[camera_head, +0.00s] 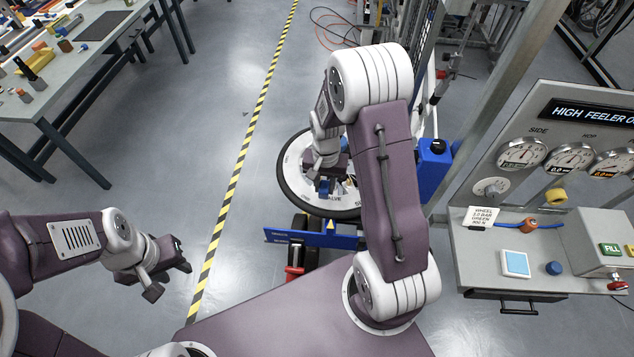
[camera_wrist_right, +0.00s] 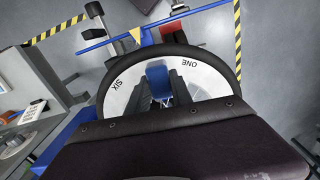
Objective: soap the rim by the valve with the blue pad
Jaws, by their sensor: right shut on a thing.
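The wheel, with a black tyre (camera_head: 287,189) around a white rim disc (camera_head: 296,160), lies face up below my right arm. The word VALVE shows on its near side in the head view; the arm hides much of the disc. In the right wrist view, the white disc (camera_wrist_right: 118,101) shows SIX and ONE. My right gripper (camera_head: 325,184) is shut on the blue pad (camera_wrist_right: 158,84), over the wheel's middle part. I cannot tell whether the pad touches the disc. My left gripper (camera_head: 171,279) is open and empty, over the floor at lower left.
A grey bench (camera_head: 473,262) at right holds a light-blue square in a white tray (camera_head: 515,263), a blue knob (camera_head: 553,268) and a card (camera_head: 481,217). Gauges (camera_head: 523,154) stand behind. A blue stand (camera_head: 345,241) is beside the wheel. A tool table (camera_head: 60,98) stands at upper left.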

